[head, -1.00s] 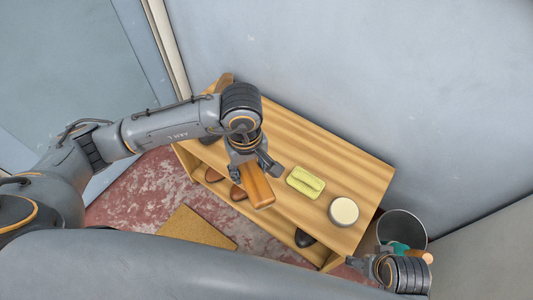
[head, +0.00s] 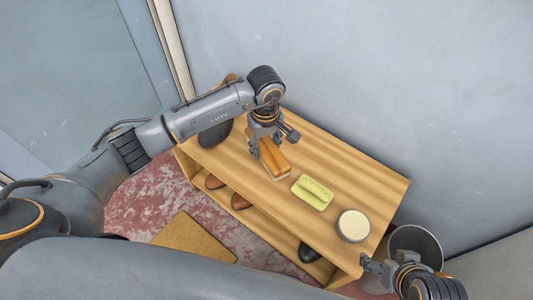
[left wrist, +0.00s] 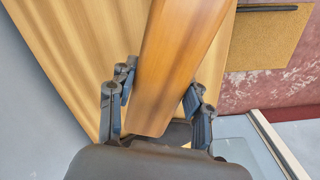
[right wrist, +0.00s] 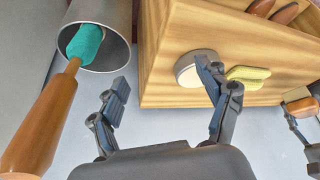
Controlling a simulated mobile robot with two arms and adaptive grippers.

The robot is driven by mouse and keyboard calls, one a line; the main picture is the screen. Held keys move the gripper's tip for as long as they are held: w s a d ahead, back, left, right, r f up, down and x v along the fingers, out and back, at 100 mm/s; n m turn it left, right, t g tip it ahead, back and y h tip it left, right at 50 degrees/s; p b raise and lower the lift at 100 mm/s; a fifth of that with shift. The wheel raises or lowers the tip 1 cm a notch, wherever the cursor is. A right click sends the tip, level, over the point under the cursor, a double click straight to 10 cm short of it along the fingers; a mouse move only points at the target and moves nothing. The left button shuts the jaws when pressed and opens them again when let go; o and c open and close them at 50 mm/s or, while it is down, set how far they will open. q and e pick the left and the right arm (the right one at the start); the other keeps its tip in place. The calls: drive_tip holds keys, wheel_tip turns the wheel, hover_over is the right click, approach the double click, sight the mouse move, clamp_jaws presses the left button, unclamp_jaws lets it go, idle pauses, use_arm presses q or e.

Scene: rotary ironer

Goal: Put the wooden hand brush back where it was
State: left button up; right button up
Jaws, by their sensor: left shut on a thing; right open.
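The wooden hand brush (head: 275,158) is an orange-brown block with a pale lower edge. My left gripper (head: 266,146) is shut on it, over the bench top left of the yellow-green dish-like item. I cannot tell whether the brush touches the wood. In the left wrist view the brush (left wrist: 180,60) runs lengthwise between the two fingers, and it also shows at the right edge of the right wrist view (right wrist: 300,107). My right gripper (right wrist: 165,85) is open and empty, beside the right end of the bench.
On the wooden bench (head: 345,165) are the yellow-green item (head: 312,192), a round white-topped tin (head: 353,226) and a dark item (head: 213,135). Shoes stand on the shelf below. A metal bin (right wrist: 105,20) holds a teal-headed, wooden-handled tool (right wrist: 45,125). A wall stands behind.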

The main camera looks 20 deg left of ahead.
sight(266, 151)
use_arm(q)
drive_tip(key=shift+w+a+f, duration=0.1)
drive_tip(key=shift+w+f, duration=0.65)
drive_tip(key=shift+f, duration=0.15)
use_arm(e)
drive_tip(key=w, duration=0.1)
drive_tip(key=w+t, duration=0.1)
drive_tip(key=w+a+r, duration=0.1)
drive_tip(key=shift+t, duration=0.4)
use_arm(q)
drive_tip(key=f+b, duration=0.1)
drive_tip(key=f, duration=0.2)
drive_tip(key=shift+w+f, duration=0.15)
drive_tip(key=shift+w, duration=0.05)
drive_tip(key=shift+a+f, duration=0.1)
use_arm(e)
drive_tip(key=w+r+t, duration=0.1)
drive_tip(key=w+a+r+t, duration=0.1)
drive_tip(key=w, duration=0.1)
drive_tip(key=w+r+y, duration=0.1)
drive_tip(key=shift+w+a+t, duration=0.3)
drive_tip(key=shift+t, duration=0.1)
use_arm(q)
drive_tip(key=shift+f+b, duration=0.15)
drive_tip(key=shift+b, duration=0.2)
use_arm(e)
drive_tip(key=shift+w+a+r+t, duration=0.15)
drive_tip(key=shift+w+r+t, duration=0.1)
drive_tip(key=shift+w+t, duration=0.05)
